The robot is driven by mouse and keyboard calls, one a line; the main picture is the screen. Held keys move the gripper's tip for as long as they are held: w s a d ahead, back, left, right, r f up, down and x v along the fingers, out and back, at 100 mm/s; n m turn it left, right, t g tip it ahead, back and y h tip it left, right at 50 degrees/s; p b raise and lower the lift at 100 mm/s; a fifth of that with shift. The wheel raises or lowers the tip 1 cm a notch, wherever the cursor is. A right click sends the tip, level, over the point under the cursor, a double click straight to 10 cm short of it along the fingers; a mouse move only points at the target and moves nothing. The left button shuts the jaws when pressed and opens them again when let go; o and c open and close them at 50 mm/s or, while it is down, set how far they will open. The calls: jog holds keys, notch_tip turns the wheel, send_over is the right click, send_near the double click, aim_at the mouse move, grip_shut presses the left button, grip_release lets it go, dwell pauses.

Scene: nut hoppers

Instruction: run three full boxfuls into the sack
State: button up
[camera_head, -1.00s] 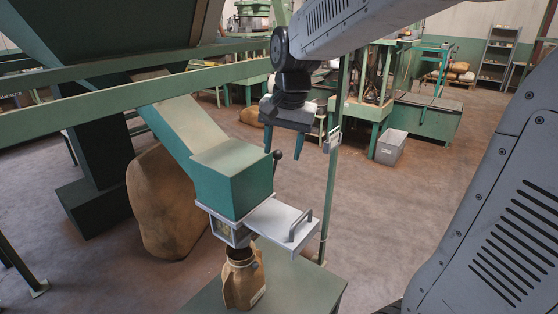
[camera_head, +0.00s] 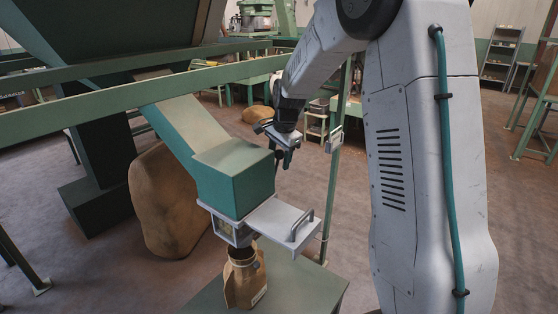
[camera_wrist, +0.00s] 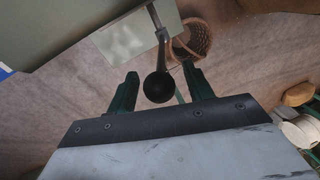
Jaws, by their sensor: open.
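A green chute ends in a green square housing (camera_head: 235,178). Below it is a pale metal box (camera_head: 230,229) with a small window. A metal slide plate (camera_head: 280,219) with a bar handle (camera_head: 301,225) sticks out to the right. A brown sack (camera_head: 245,280) stands upright under the box, its mouth around or just below the outlet. A dark-knobbed lever (camera_head: 279,154) is beside the housing. In the wrist view its black ball knob (camera_wrist: 158,87) shows between the spread green fingers of my gripper (camera_wrist: 160,76), apparently ungripped. My gripper (camera_head: 289,160) is beside the lever in the head view.
The sack stands on a green stand (camera_head: 300,280). A green rail (camera_head: 150,98) crosses above the chute, and a post (camera_head: 334,170) rises right of the plate. A large brown bulging sack (camera_head: 165,205) is behind on the left. Floor to the right is partly hidden by my arm.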

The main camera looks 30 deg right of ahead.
jog(key=shift+w+f, duration=0.15)
jog(key=shift+f, duration=0.55)
